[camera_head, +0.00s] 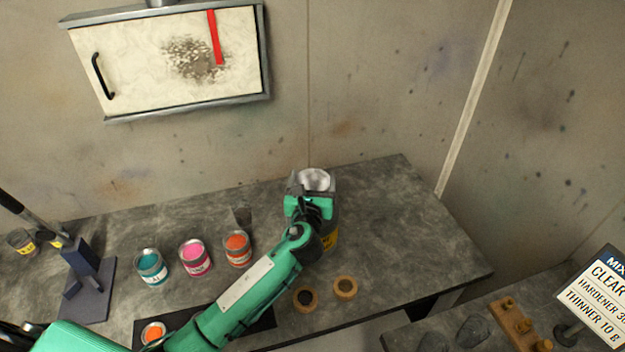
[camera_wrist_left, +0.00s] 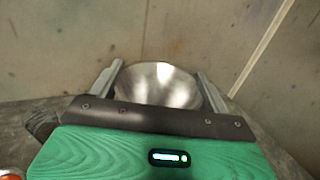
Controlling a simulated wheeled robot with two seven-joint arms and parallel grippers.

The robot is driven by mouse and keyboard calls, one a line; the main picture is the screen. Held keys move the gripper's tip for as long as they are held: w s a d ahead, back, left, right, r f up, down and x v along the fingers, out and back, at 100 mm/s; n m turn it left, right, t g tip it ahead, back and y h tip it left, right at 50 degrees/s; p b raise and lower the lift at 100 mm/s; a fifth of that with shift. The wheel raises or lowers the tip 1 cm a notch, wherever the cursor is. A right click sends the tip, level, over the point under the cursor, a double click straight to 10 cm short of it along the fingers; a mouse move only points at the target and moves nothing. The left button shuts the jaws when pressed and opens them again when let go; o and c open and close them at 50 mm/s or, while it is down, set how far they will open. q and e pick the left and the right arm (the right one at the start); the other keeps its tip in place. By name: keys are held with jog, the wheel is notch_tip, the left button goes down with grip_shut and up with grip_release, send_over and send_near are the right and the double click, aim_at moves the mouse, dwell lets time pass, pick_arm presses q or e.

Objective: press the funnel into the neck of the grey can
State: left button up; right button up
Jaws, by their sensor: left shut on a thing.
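The funnel (camera_head: 315,179) is a shiny metal cone, and its wide mouth faces up in the head view. It also shows between the fingers in the left wrist view (camera_wrist_left: 160,85). My left gripper (camera_head: 312,187) is shut on the funnel; its two grey fingers stand on either side of the cone in the left wrist view (camera_wrist_left: 160,78). The grey can (camera_head: 332,225) stands below the funnel on the bench, mostly hidden by my gripper and arm, with a bit of yellow label showing. Its neck and the funnel's spout are hidden, so I cannot tell whether the spout is in the neck. My right gripper is not in view.
Teal (camera_head: 151,268), pink (camera_head: 195,258) and orange (camera_head: 237,249) paint cans stand left on the grey bench (camera_head: 385,200). Two round wooden rings (camera_head: 345,287) lie near the front edge. A dark stand (camera_head: 85,275) is far left. The bench right of the can is clear.

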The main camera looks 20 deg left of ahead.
pick_arm(q)
jog(key=shift+f+b, duration=0.5)
jog(key=shift+f, duration=0.45)
jog(key=o, duration=1)
jog(key=shift+c, duration=0.2)
jog(key=shift+s+d+f, duration=0.1)
jog(key=shift+s, duration=0.45)
jog(key=s+d+b, duration=0.2)
jog(key=s+b, duration=0.1)
jog(key=s, duration=0.9)
jog(key=shift+s+d+b, duration=0.25)
jog(key=shift+b, duration=0.1)
